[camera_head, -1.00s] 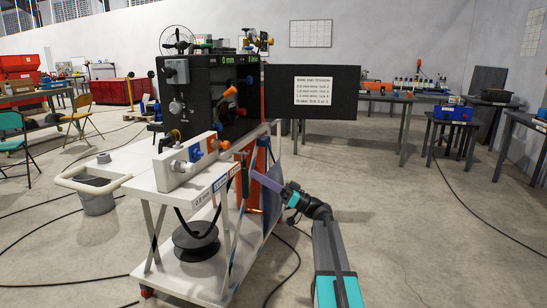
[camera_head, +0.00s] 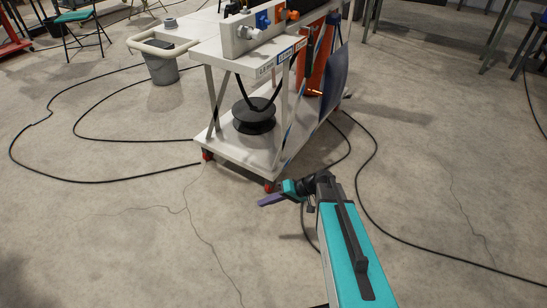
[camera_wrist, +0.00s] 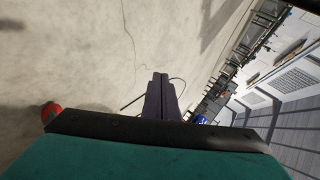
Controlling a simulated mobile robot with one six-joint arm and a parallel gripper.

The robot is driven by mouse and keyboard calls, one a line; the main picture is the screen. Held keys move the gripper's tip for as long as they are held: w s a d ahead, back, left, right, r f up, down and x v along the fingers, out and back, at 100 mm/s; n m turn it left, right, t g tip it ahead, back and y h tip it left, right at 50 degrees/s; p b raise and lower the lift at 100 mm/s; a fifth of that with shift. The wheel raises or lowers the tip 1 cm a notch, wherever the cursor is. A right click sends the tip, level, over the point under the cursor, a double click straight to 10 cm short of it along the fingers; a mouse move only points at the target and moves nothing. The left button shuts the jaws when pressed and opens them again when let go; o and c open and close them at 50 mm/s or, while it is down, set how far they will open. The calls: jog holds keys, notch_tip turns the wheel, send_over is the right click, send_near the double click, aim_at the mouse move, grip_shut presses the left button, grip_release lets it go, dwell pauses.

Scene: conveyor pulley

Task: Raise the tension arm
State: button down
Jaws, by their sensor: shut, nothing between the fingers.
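My gripper (camera_head: 268,200) has purple fingers, pressed together and empty. In the head view it points left, in front of the cart's near corner with its red caster (camera_head: 270,186). The wrist view shows the closed fingers (camera_wrist: 160,98) over bare floor. The white cart (camera_head: 232,152) carries a white block (camera_head: 240,42) with a blue knob (camera_head: 263,20) and an orange knob (camera_head: 293,15). A dark upright lever (camera_head: 310,40) stands at the cart's right side by an orange-red column (camera_head: 315,65). I cannot tell for sure which part is the tension arm. The machine's upper part is out of view.
A black spool (camera_head: 254,115) sits on the cart's lower shelf. A dark blue panel (camera_head: 334,80) hangs at its right side. A grey bucket (camera_head: 162,68) is at the left. Black cables (camera_head: 85,130) cross the floor. The floor in front is otherwise clear.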

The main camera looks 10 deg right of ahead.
jog(key=s+f+g+h, duration=0.5)
jog(key=s+f, duration=1)
jog(key=s, duration=0.3)
jog(key=s+d+f+g+h, duration=0.1)
jog(key=s+d+f+h, duration=0.1)
jog(key=s, duration=0.5)
jog(key=s+d+f+g+h, duration=0.1)
jog(key=s+d+f+h, duration=0.2)
jog(key=s, duration=0.5)
jog(key=shift+s+d+f+g+h, duration=0.15)
jog(key=shift+s+f+g+h, duration=0.15)
jog(key=shift+f+h, duration=0.15)
